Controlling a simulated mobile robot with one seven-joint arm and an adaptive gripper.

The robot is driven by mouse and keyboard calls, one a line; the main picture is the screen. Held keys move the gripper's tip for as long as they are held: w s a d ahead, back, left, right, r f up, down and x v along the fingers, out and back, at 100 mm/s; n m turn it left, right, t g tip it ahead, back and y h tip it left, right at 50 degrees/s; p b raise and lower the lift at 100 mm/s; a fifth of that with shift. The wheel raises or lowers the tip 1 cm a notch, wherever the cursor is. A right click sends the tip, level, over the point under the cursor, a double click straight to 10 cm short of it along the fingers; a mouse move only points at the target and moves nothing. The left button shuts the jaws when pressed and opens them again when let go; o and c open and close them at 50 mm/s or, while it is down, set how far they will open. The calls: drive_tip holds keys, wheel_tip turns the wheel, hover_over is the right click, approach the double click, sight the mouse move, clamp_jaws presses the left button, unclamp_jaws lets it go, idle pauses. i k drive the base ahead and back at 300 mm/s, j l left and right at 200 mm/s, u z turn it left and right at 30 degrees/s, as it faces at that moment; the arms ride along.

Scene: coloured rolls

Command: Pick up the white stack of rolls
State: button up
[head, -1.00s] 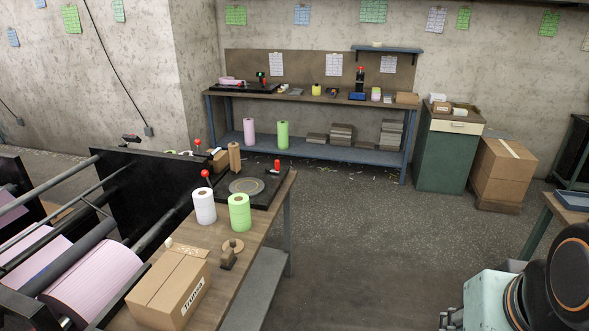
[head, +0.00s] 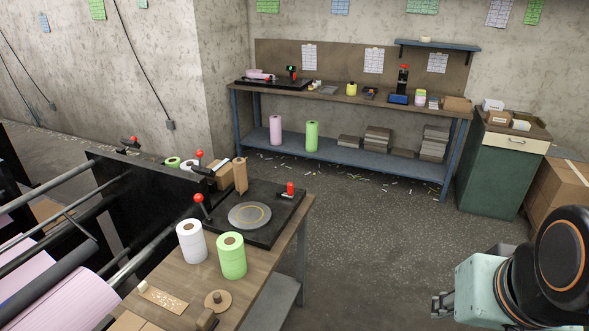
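The white stack of rolls (head: 191,242) stands upright on the near wooden table (head: 176,280), close to its left edge. A green stack of rolls (head: 232,256) stands just to its right and slightly nearer. My gripper (head: 440,304) shows at the lower right, beside the teal and black links of my arm. It is well to the right of the white stack, over the floor, and touches nothing that I can see. Its fingers are small and partly cut off by the view, so I cannot tell how far apart they are.
A black machine base with a round grey plate (head: 250,215) and red-knobbed levers lies behind the rolls. A roller machine with pink paper (head: 50,292) adjoins on the left. A back workbench (head: 345,97) holds more rolls. The floor (head: 372,255) between table and arm is clear.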

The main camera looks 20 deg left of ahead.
sight(190, 232)
drive_tip(key=i+u, duration=0.4)
drive_tip(key=i+l+u, duration=0.2)
drive_tip(key=i+u, duration=0.15)
drive_tip(key=i, duration=0.2)
drive_tip(key=i+u, duration=0.2)
drive_tip(key=u, duration=0.2)
drive_tip(key=i+l+u, duration=0.1)
drive_tip(key=u, duration=0.35)
drive_tip(key=i+j+u, duration=0.1)
drive_tip(key=i+u, duration=0.3)
